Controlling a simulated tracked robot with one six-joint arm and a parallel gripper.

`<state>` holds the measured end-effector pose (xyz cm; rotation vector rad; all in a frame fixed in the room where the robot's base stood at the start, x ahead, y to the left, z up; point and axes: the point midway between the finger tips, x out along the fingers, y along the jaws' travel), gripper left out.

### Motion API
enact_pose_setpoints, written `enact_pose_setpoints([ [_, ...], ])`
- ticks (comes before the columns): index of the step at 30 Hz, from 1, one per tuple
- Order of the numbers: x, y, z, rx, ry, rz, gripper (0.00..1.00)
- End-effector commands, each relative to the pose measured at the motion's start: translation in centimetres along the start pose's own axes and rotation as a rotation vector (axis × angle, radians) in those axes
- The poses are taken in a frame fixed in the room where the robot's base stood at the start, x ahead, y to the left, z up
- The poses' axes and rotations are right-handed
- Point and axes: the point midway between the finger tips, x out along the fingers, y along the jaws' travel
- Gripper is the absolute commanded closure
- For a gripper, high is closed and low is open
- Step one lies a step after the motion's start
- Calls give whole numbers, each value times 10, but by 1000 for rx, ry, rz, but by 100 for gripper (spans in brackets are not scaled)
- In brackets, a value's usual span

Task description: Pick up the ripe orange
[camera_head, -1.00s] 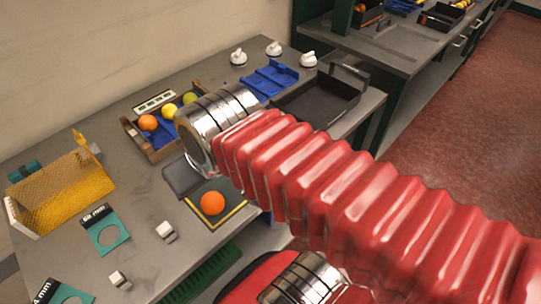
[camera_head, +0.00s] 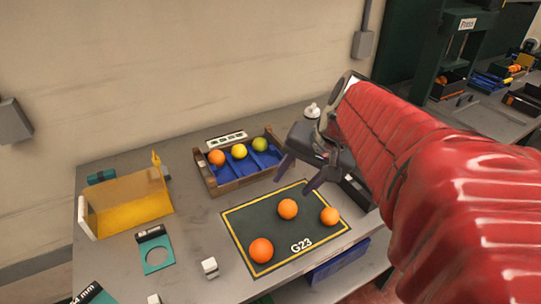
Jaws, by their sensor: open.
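Three orange fruits lie on a dark mat (camera_head: 262,225) with a yellow border and the label G23. One orange (camera_head: 261,250) is at the front left, one (camera_head: 287,209) is near the middle, and one (camera_head: 330,215) is at the right. All three look ripe orange in colour. My gripper (camera_head: 293,185) is open and empty, its dark fingers pointing down above the back edge of the mat, behind the middle orange. It touches no fruit that I can see. My red-sleeved arm covers the right side of the view.
A wooden tray (camera_head: 238,184) with blue dividers holds an orange, a yellow and a green fruit behind the mat. A white block (camera_head: 210,268) sits near the mat.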

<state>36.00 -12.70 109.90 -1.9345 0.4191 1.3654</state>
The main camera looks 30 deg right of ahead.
Motion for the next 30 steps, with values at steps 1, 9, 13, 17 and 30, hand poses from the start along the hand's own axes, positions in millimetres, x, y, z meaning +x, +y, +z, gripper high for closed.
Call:
enact_pose_setpoints([
  [1,-1,6,-9,44,-1,-8,52],
  [9,-10,66,-32,299,2,46,52],
  [13,-17,102,-35,431,5,93,52],
  [17,-21,125,-36,519,7,123,52],
  [30,-20,130,-36,539,4,132,52],
])
